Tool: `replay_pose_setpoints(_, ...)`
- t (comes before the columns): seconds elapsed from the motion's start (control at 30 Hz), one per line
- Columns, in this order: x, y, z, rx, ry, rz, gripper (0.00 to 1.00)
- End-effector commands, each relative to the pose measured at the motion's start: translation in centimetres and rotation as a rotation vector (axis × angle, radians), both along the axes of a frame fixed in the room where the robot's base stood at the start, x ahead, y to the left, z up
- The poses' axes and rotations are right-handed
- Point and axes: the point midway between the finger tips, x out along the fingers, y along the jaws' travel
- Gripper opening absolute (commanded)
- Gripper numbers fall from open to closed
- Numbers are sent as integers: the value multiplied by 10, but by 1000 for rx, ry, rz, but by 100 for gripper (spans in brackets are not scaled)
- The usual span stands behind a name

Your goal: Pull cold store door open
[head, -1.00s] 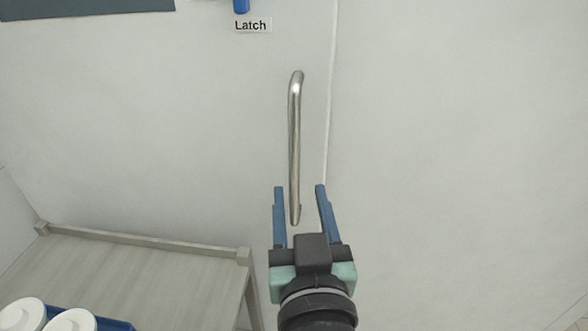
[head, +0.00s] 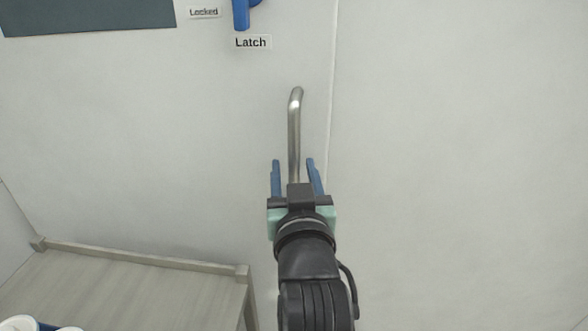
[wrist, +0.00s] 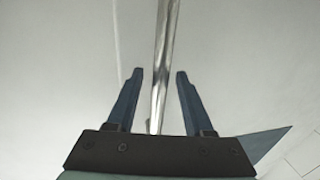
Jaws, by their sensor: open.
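The cold store door (head: 150,120) is a pale flat panel, and a thin vertical seam runs just right of its handle. The metal bar handle (head: 295,125) stands upright on it, and its lower part is hidden behind my gripper. My gripper (head: 293,162) is open, with one blue finger on each side of the handle. In the wrist view, the handle (wrist: 160,70) runs between the two fingers (wrist: 156,72), with a gap to each. A blue latch (head: 241,14) sits above the handle, over a "Latch" label (head: 251,42).
A "Locked" label (head: 204,12) is beside the latch, and a dark panel (head: 90,15) is at the top left. A light wooden table (head: 130,285) stands at the lower left, with white round items (head: 18,323) at its near edge. The wall right of the seam is bare.

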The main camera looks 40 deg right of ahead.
Motion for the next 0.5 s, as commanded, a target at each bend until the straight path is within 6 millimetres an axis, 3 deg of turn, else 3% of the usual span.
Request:
replay_pose_setpoints(0.17,0,0,0,0,0,0,50)
replay_pose_setpoints(0.43,0,0,0,0,0,0,2)
replay_pose_setpoints(0.5,0,0,0,0,0,0,0)
